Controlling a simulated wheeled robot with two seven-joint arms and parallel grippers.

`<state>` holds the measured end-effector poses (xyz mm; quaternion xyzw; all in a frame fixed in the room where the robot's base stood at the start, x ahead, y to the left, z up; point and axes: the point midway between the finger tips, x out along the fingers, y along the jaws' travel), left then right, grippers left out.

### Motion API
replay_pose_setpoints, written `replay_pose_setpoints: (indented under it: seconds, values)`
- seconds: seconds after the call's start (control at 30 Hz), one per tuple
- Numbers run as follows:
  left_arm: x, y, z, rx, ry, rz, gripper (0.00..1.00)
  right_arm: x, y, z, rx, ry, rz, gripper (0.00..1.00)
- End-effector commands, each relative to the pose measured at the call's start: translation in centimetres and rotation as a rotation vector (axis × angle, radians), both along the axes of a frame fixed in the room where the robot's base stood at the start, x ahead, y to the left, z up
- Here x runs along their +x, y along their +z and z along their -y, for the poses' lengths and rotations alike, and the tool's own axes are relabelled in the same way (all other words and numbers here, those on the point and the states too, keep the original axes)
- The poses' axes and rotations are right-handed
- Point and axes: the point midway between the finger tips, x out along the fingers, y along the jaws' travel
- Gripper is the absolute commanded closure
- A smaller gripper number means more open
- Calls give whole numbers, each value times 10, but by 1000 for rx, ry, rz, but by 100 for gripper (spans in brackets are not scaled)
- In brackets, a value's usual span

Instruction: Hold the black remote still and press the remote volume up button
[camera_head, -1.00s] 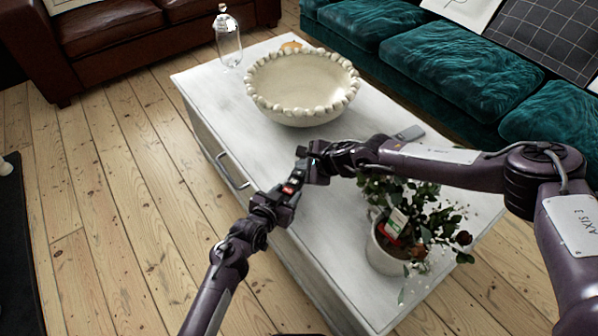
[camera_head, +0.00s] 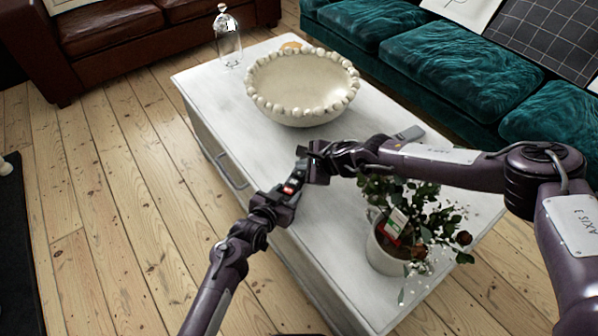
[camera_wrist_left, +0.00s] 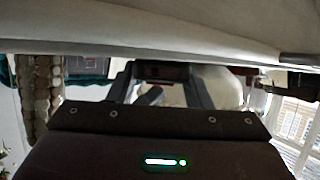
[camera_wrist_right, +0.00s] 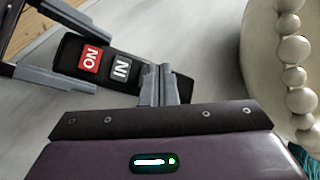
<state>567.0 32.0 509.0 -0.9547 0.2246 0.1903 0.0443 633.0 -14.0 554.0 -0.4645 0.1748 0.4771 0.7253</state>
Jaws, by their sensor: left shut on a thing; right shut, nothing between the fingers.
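The black remote (camera_head: 298,175) is held above the near left edge of the white table. In the right wrist view the remote (camera_wrist_right: 105,65) shows a red button and a grey button, both with upside-down lettering. My left gripper (camera_head: 287,191) is shut on one end of it; its two fingers (camera_wrist_right: 68,50) lie along either side. In the left wrist view the remote's dark end (camera_wrist_left: 160,72) shows between the fingers. My right gripper (camera_head: 307,162) is shut and empty. Its fingertips (camera_wrist_right: 158,72) are at the remote's other end, hiding part of it; I cannot tell whether they touch.
A large cream bowl (camera_head: 298,115) with a beaded rim stands behind the grippers on the white table (camera_head: 215,92). A potted plant (camera_head: 385,250) stands close below my right arm. A grey device (camera_head: 409,132) lies near the far edge. A glass cloche (camera_head: 228,40) stands at the back corner.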

Motion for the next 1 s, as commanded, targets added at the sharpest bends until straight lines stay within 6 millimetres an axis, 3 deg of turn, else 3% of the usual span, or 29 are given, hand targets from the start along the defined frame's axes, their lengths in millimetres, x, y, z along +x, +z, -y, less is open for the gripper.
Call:
replay_pose_setpoints:
  seconds: [1.0]
  values:
    - [0,0,0,0,0,0,80,0,-8,0,0,0,0,100]
